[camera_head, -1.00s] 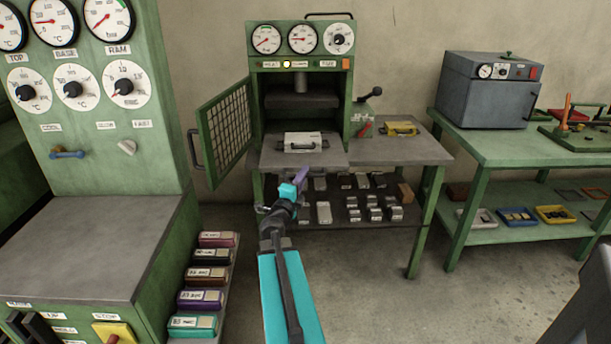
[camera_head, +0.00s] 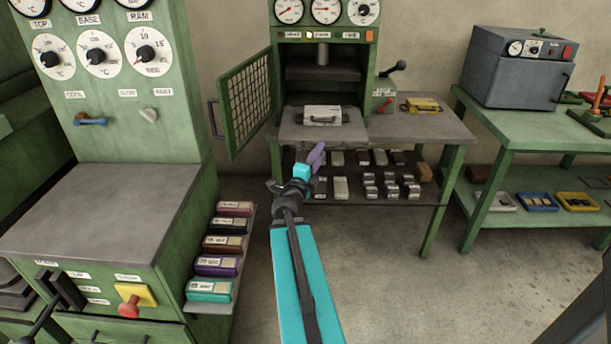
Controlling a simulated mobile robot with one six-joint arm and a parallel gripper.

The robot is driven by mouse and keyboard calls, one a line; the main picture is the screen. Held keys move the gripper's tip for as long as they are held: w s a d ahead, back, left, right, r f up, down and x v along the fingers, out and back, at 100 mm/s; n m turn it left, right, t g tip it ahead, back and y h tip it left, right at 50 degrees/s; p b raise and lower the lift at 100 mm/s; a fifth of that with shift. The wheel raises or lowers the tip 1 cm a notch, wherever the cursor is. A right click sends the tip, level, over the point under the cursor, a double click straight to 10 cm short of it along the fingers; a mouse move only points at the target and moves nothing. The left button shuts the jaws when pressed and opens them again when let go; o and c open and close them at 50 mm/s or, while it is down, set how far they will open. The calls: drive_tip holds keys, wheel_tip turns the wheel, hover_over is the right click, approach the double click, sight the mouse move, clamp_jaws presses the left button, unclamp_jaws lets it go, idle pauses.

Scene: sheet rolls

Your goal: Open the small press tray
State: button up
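The small green press (camera_head: 323,45) stands on the bench at the back, with its mesh door (camera_head: 246,102) swung open to the left. A flat grey tray plate (camera_head: 298,133) lies at the front of its opening. On the plate sits a pale metal mould (camera_head: 323,115) with a dark front handle. My gripper (camera_head: 317,154), with purple fingers, points toward the bench just in front of the plate's front edge, apparently apart from it. My arm hides part of the lower shelf. The fingers are seen nearly edge-on, so their opening is unclear.
A big green press console (camera_head: 95,200) stands close at left, with a rack of coloured boxes (camera_head: 222,245) on its side. A yellow mould (camera_head: 422,104) lies right of the small press. A grey oven (camera_head: 516,68) stands on the right bench. The floor (camera_head: 400,290) ahead-right is clear.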

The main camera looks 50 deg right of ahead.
drive_tip(key=p+v, duration=0.2)
drive_tip(key=p, duration=0.1)
drive_tip(key=shift+s+a, duration=0.15)
drive_tip(key=shift+a, duration=0.2)
drive_tip(key=a+p, duration=0.1)
drive_tip(key=p, duration=0.2)
drive_tip(key=shift+s+a, duration=0.1)
drive_tip(key=p+v, duration=0.6)
drive_tip(key=p, duration=0.2)
drive_tip(key=shift+a+f+p, duration=0.2)
drive_tip(key=shift+a+p, duration=0.1)
drive_tip(key=shift+p, duration=0.1)
drive_tip(key=shift+s, duration=0.1)
idle(0.6)
